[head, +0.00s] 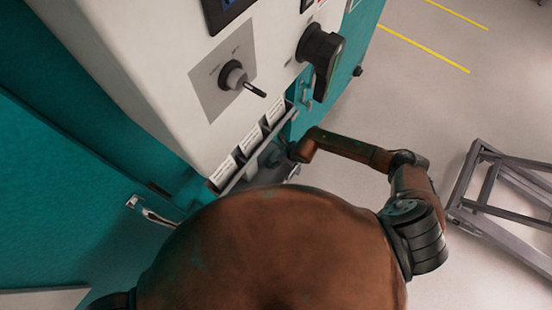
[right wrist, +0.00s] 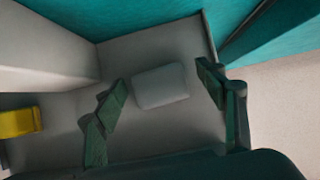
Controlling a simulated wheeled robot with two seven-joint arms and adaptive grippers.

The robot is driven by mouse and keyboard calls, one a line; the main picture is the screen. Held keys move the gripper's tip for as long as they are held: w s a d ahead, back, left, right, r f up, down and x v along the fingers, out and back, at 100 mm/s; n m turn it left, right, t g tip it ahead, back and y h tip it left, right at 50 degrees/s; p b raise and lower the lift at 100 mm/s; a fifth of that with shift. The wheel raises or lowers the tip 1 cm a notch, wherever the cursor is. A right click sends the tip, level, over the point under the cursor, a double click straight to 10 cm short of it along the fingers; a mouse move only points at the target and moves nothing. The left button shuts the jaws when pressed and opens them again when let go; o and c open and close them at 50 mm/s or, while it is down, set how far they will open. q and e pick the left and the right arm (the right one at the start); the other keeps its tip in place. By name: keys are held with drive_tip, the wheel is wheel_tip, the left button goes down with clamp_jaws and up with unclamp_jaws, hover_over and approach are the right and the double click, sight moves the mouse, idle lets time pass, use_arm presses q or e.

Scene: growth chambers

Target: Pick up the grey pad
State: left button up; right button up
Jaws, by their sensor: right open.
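The grey pad (right wrist: 159,86) is a small pale block with rounded edges. It lies on a grey surface in the right wrist view. My right gripper (right wrist: 162,82) is open, with its two dark green fingers on either side of the pad in that view. I see a gap between each finger and the pad; the height of the fingers above it is hard to tell. In the head view my right gripper (head: 272,157) is low beside the machine, partly hidden by the panel's lower edge, and the pad cannot be made out. My left gripper is not in view.
A white control panel (head: 130,75) with a rotary switch (head: 234,76) and a black handle (head: 320,55) stands over the teal cabinet. White label cards (head: 248,140) line its lower edge. A yellow object (right wrist: 18,122) lies left of the pad. A grey metal frame (head: 500,200) stands at right.

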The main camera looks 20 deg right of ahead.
sight(275, 157)
drive_tip(key=shift+c, duration=0.6)
drive_tip(key=c, duration=1.2)
drive_tip(key=shift+o, duration=0.2)
drive_tip(key=shift+r, duration=0.15)
drive_tip(key=shift+r, duration=0.25)
wheel_tip(275, 157, up, 2)
drive_tip(key=shift+r, duration=0.2)
drive_tip(key=s+a+r+p, duration=0.1)
drive_tip(key=s+a+r, duration=0.5)
drive_tip(key=s+r, duration=0.4)
drive_tip(key=shift+s+a, duration=0.15)
drive_tip(key=shift+s, duration=1.1)
